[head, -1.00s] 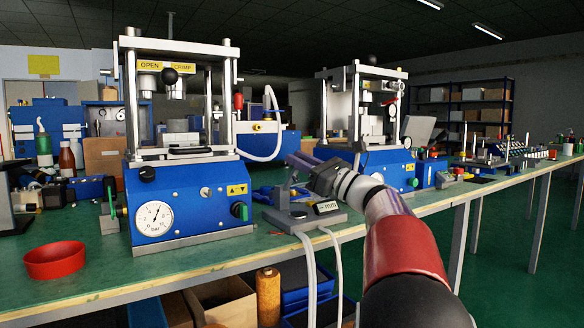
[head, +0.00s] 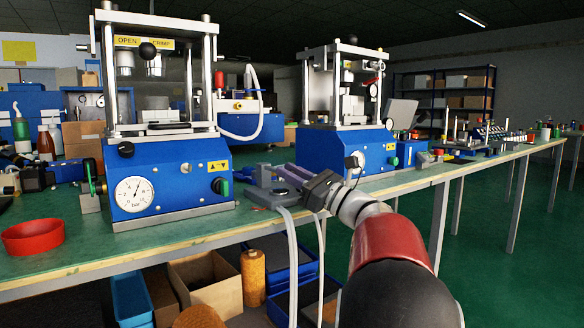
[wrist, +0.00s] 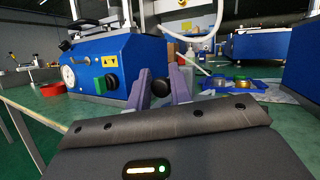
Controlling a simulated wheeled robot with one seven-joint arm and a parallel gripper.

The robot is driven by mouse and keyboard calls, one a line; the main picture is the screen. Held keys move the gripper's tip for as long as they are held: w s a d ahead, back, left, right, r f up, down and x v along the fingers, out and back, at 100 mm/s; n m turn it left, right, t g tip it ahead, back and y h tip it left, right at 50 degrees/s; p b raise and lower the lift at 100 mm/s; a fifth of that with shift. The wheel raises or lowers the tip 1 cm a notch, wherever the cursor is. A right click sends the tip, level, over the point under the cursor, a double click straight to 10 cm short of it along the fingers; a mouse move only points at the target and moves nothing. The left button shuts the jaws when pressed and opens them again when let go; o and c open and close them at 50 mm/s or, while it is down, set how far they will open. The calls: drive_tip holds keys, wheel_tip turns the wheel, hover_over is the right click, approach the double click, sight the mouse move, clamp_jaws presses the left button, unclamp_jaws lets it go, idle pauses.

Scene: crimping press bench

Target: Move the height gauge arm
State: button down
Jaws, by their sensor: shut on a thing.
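The height gauge (head: 262,196) is a small grey block on the green bench, between the two blue presses. My gripper (head: 280,172) reaches in low over it from the right and covers most of its upper part and its display. In the wrist view, my two purple-grey fingers (wrist: 161,86) are closed around a round black knob (wrist: 161,89), which I take to be the end of the gauge arm. The rest of the arm is hidden behind the fingers and my wrist.
The near press (head: 165,184), with a dial and green knob, stands close left of the gauge. The second press (head: 335,152) stands behind to the right. A red bowl (head: 33,237) sits at the bench's left. Pale hoses (head: 291,240) hang over the front edge.

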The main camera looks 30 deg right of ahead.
drive_tip(key=shift+w+a+f, duration=0.1)
drive_tip(key=shift+a+f, duration=0.05)
drive_tip(key=shift+f, duration=0.7)
drive_tip(key=c, duration=1.3)
unclamp_jaws()
drive_tip(key=shift+c, duration=0.2)
drive_tip(key=shift+s+d+f, duration=0.1)
drive_tip(key=shift+s+d, duration=0.15)
drive_tip(key=shift+s, duration=0.1)
drive_tip(key=v, duration=0.7)
drive_tip(key=shift+w, duration=0.1)
